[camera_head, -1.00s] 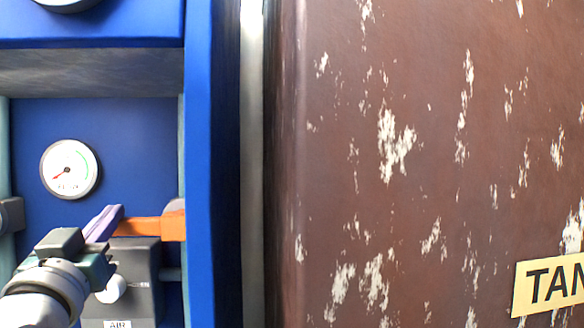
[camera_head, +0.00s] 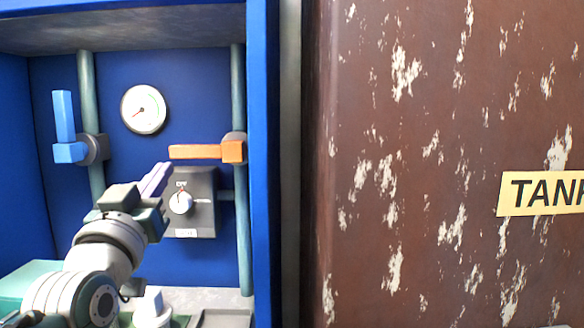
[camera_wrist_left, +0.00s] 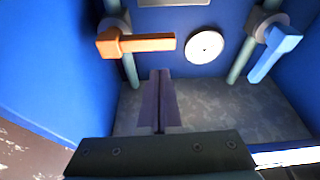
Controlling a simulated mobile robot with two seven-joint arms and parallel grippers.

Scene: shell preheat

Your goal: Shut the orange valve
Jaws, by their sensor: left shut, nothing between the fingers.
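The orange valve (camera_head: 208,151) is on the right-hand pipe in the blue cabinet. Its handle lies level, crosswise to the upright pipe, pointing left. In the left wrist view the orange handle (camera_wrist_left: 145,43) also lies level, beyond the fingertips and to their left. My left gripper (camera_head: 158,179) is shut and empty, with its purple fingers together. In the head view it is below and left of the handle's free end, apart from it. It also shows in the left wrist view (camera_wrist_left: 160,100). My right gripper is in neither view.
A blue valve (camera_head: 66,130) with an upright handle is on the left-hand pipe. A round gauge (camera_head: 143,109) hangs between the pipes. A grey switch box (camera_head: 200,212) with a white knob sits below the orange handle. The brown tank (camera_head: 420,120) stands to the right.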

